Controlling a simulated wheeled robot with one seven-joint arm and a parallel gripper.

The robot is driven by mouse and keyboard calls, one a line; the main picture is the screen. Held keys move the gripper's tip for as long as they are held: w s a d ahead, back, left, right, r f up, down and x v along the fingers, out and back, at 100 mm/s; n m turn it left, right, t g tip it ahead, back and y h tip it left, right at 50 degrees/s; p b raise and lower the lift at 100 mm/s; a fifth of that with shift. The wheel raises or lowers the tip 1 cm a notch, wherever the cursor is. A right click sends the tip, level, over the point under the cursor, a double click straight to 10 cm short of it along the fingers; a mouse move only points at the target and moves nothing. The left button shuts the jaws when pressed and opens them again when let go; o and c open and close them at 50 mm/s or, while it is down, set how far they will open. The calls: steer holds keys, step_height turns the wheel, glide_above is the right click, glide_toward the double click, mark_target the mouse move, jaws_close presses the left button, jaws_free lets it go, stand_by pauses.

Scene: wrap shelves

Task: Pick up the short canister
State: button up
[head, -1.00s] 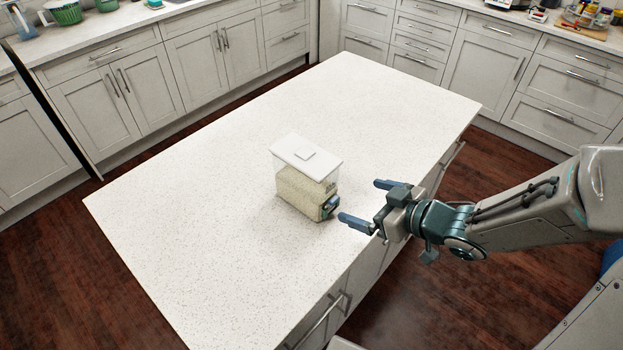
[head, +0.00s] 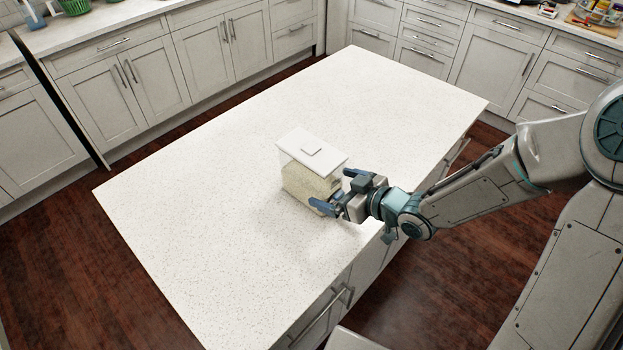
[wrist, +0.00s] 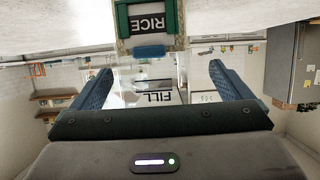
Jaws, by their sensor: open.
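The short canister (head: 303,182) stands upright on the island worktop. It is a clear box with a white lid and pale grains inside. In the wrist view, which looks upside down, its RICE label (wrist: 150,22) shows at the top centre in a green frame. My gripper (head: 338,190) is open at the canister's right side, with one finger near its lower front corner and the other by its far side. In the wrist view the gripper (wrist: 160,72) has its two blue fingers spread apart. I cannot tell whether they touch the canister, and its right face is partly hidden.
The white speckled island worktop (head: 220,240) is otherwise clear, with wide free room left of and behind the canister. Its right edge runs beneath my arm. Counters with drawers line the walls. A green basket (head: 75,6) is at the far left, and small jars (head: 605,12) stand far right.

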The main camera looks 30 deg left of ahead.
steer(key=shift+w+f+p+x, duration=0.1)
steer(key=shift+w+p+x, duration=0.1)
steer(key=shift+x, duration=1.05)
steer(key=shift+w+f+p+x, duration=0.1)
steer(key=shift+p+x, duration=0.1)
steer(key=shift+x, duration=1.05)
steer(key=shift+d, duration=0.15)
steer(key=c, duration=1.7)
steer(key=shift+o, duration=0.2)
steer(key=shift+r, duration=0.1)
